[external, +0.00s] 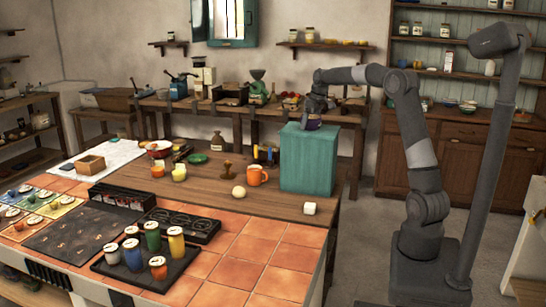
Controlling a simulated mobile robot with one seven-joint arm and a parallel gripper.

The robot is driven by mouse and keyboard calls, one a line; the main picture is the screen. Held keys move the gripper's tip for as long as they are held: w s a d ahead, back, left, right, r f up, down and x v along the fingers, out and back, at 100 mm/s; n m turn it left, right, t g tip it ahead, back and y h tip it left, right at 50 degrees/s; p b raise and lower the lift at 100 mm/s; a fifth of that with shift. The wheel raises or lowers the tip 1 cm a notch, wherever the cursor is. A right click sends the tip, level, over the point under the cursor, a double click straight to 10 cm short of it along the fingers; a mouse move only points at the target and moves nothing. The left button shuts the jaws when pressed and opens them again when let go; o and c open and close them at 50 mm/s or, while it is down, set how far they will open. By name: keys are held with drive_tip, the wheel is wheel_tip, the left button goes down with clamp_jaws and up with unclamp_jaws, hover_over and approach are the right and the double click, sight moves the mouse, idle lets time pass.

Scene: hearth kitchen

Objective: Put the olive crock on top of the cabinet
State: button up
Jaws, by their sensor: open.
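The teal cabinet (308,163) stands on the right end of the wooden worktop in the external view. A small dark, bluish crock (313,123), which looks like the olive crock, is at the cabinet's top, toward its right side. My gripper (315,113) is directly above the cabinet, pointing down, with its open fingers at the crock. The gripper partly hides the crock. The picture is too small to tell whether the fingers touch it or exactly how its base meets the top.
Several colored jars stand on a dark tray (145,262) at the front. A back bench (235,108) holds kitchen tools behind the cabinet.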

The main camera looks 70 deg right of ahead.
drive_tip(key=v, duration=1.2)
drive_tip(key=s+a+n, duration=0.1)
drive_tip(key=s+a, duration=0.2)
drive_tip(key=a, duration=0.9)
drive_tip(key=s+a, duration=0.2)
drive_tip(key=a, duration=1)
drive_tip(key=s+a+f+n+t, duration=0.1)
drive_tip(key=s+a+f, duration=0.5)
drive_tip(key=s+a, duration=0.2)
drive_tip(key=s+a+f+t, duration=0.1)
drive_tip(key=s+a+f, duration=0.6)
drive_tip(key=s, duration=0.3)
drive_tip(key=shift+s+a+n+t+y, duration=0.2)
drive_tip(key=shift+a+n+t+y, duration=0.1)
drive_tip(key=shift+a+n+y, duration=0.1)
